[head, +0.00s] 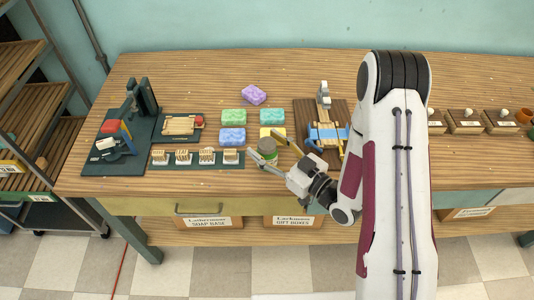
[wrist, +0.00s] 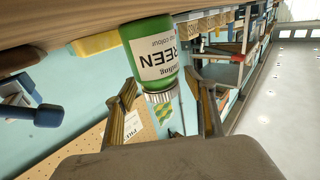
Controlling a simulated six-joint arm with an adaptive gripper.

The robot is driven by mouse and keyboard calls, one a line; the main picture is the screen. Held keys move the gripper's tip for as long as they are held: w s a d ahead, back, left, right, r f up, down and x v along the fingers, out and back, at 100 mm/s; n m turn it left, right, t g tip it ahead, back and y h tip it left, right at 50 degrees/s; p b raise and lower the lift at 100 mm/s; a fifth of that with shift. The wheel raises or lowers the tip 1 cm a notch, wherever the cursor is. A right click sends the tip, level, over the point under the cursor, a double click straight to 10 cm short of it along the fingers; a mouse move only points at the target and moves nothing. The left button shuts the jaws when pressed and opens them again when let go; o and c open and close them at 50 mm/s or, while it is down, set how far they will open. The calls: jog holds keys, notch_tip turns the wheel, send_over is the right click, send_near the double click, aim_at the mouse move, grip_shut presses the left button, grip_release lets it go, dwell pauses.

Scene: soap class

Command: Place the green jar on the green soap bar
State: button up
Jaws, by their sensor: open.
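The green jar (head: 267,146) stands on the wooden table, in front of the soap bars. The gripper also shows in the wrist view (wrist: 160,88). The green soap bar (head: 233,117) lies flat behind and left of the jar, with nothing on top.
Teal (head: 272,116), blue (head: 232,136) and purple (head: 254,95) soap bars lie nearby. A yellow bar (head: 271,131) is directly behind the jar. A dark strip with several brushes (head: 183,157) lies left; a wooden board with a blue tool (head: 323,130) is right.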

dwell(0.5)
jog(key=c, duration=1.4)
jog(key=shift+r, duration=0.15)
jog(key=shift+r, duration=4.9)
grip_shut()
